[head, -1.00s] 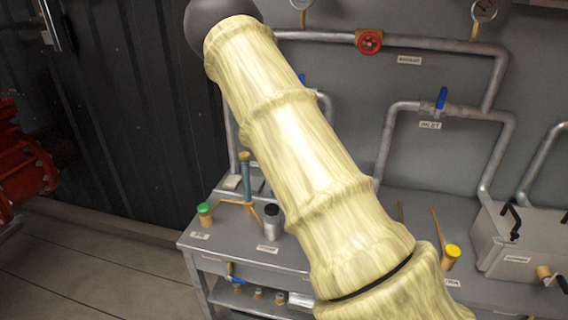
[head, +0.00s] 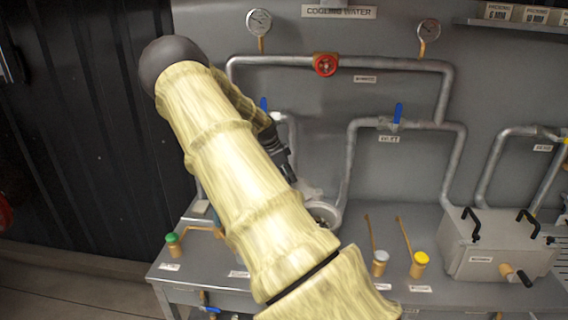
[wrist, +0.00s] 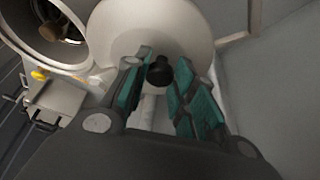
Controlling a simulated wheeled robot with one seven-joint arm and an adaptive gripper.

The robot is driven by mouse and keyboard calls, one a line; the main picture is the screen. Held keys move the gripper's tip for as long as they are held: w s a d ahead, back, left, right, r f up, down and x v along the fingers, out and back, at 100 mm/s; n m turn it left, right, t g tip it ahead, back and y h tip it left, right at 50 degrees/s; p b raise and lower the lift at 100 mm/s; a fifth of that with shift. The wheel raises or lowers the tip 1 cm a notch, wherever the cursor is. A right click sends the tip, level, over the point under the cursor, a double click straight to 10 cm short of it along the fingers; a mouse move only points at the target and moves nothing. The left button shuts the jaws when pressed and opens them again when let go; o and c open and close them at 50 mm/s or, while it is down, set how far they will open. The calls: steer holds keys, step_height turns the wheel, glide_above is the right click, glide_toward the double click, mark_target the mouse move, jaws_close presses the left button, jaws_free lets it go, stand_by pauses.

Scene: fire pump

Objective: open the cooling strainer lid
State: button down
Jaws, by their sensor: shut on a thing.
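The cooling strainer lid (wrist: 138,28) is a pale round plate with a black knob (wrist: 159,72) in the wrist view. It stands swung aside from the strainer body (wrist: 85,62), whose round mouth is uncovered at the upper left; something dark with an orange-brown part shows inside. My gripper (wrist: 163,62) has its green-padded fingers shut on the knob. In the head view my gripper (head: 288,170) is partly hidden behind my arm. The strainer body's rim (head: 328,212) and an edge of the lid (head: 309,190) show just right of the arm.
A grey box with black handles (head: 497,245) stands on the bench at the right. Yellow-capped (head: 420,262) and grey-capped (head: 380,261) wooden-handled items stand before it. A green-capped item (head: 173,243) is at left. Pipes with a blue-handled inlet valve (head: 397,113) run behind.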

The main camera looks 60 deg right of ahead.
steer(key=shift+s+f, duration=0.1)
steer(key=c, duration=1.1)
jaws_free()
steer(key=shift+c, duration=0.2)
steer(key=shift+r, duration=0.2)
steer(key=v, duration=1.1)
steer(key=shift+r, duration=0.3)
steer(key=shift+a, duration=0.1)
